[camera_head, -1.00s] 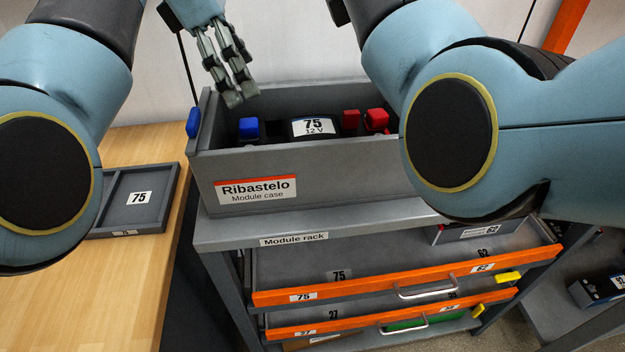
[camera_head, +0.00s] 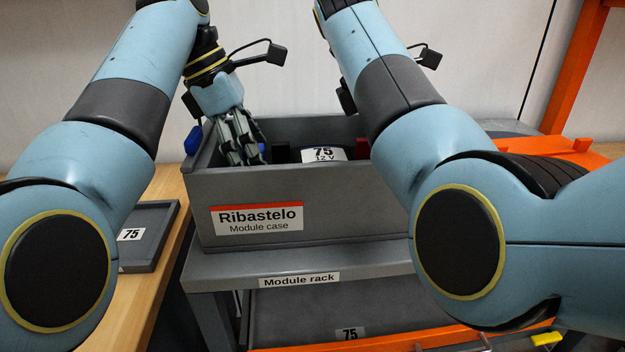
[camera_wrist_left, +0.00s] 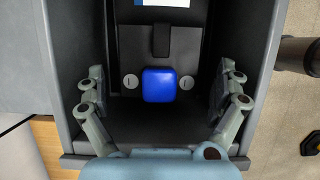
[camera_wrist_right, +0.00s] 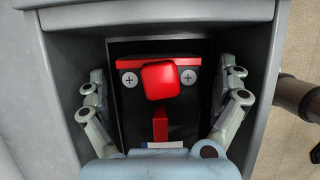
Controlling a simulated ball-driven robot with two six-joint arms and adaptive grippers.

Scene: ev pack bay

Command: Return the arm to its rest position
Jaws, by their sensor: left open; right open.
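My left gripper (camera_head: 243,158) is open in the head view, its fingers over the left end of the grey module case (camera_head: 340,222). In the left wrist view its spread fingers stand on both sides of a blue cap (camera_wrist_left: 159,85), apart from it. My right gripper (camera_wrist_right: 164,75) is open in the right wrist view, with a red cap (camera_wrist_right: 160,80) on a dark module between its fingers, untouched. The right gripper is hidden behind my right arm in the head view. The module labelled 75 (camera_head: 323,154) lies in the case.
The case stands on the module rack (camera_head: 225,268), above a drawer with an orange front (camera_head: 400,342). A grey tray marked 75 (camera_head: 152,250) lies on the wooden table (camera_head: 128,312) at left. An orange frame (camera_head: 572,70) stands at right.

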